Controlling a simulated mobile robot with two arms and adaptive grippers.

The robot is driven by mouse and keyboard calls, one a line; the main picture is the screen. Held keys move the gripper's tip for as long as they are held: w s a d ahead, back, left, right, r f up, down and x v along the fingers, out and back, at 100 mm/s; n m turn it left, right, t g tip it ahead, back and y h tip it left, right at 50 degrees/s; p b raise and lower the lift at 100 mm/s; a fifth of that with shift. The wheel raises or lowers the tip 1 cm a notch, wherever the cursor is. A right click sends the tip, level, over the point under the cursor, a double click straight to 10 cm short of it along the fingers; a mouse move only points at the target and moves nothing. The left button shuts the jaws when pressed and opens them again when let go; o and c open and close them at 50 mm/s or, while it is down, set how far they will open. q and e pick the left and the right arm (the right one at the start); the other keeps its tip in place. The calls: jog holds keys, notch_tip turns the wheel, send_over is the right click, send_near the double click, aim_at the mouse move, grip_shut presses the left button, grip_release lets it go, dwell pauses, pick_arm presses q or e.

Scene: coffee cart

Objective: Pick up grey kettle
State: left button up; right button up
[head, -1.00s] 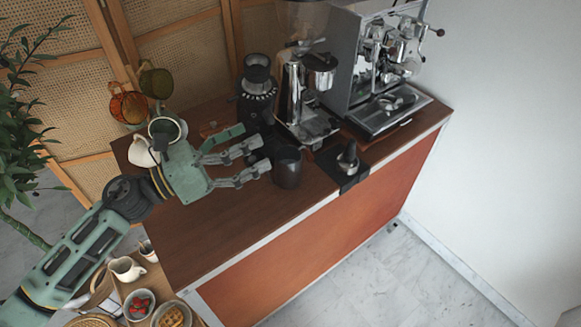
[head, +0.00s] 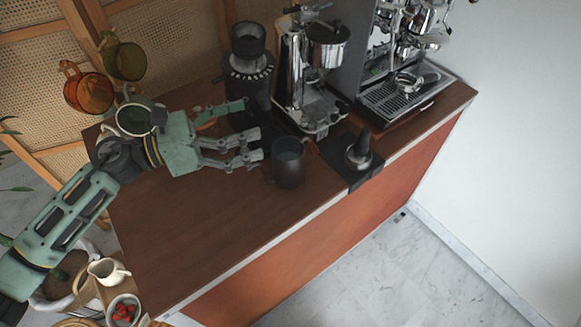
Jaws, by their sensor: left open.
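A dark grey jug-like vessel (head: 289,165), the only grey kettle-like thing I can make out, stands upright on the brown cart top (head: 205,225). Its handle is on its left side. My left gripper (head: 252,133) comes in from the left with its fingers spread and nothing between them. Its lower fingertips are just left of and behind the vessel's handle in the picture; I cannot tell how large the gap is. My right gripper is not in view.
A tamper (head: 359,150) on a black mat (head: 345,168) is right of the vessel. Cups (head: 125,60) hang at left. The front left cart top is clear.

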pick_arm(q)
notch_tip(320, 180, down, 5)
jog(key=b, duration=1.3)
send_near(273, 163)
jog(key=x, duration=0.4)
jog(key=shift+w+d+r, duration=0.2)
jog(key=shift+w+d, duration=0.1)
jog(key=shift+f+b, duration=0.2)
jog(key=shift+b, duration=0.1)
jog(key=p+x, duration=0.3)
jog(key=x, duration=0.4)
jog(key=shift+s, duration=0.1)
jog(key=shift+d+f, duration=0.15)
jog(key=shift+d, duration=0.35)
jog(key=shift+c, duration=0.7)
jog(key=c, duration=1.5)
jog(key=shift+w, duration=0.2)
jog(key=shift+c, duration=0.4)
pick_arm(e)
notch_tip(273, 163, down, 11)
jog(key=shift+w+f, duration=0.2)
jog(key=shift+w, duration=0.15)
